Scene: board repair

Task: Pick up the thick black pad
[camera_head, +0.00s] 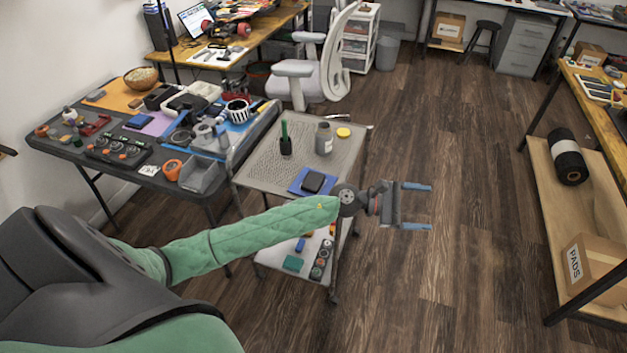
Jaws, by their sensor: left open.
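A small, thick black pad-like block (313,181) lies on a blue mat (297,186) near the front right of the grey cart's top (262,168). I take it to be the black pad. My left gripper (430,207) is open and empty, its two blue-tipped fingers apart and pointing right. It is out past the cart's right side, over the wooden floor, to the right of the block. My left arm crosses in front of the cart. My right gripper is not in view.
A grey jar (324,138), a dark cup with a green item (286,146) and a yellow disc (344,132) stand on the cart. A cluttered dark table (62,150) is at left. A shelf at right holds a black roll (568,160) and a box marked PADS (597,268).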

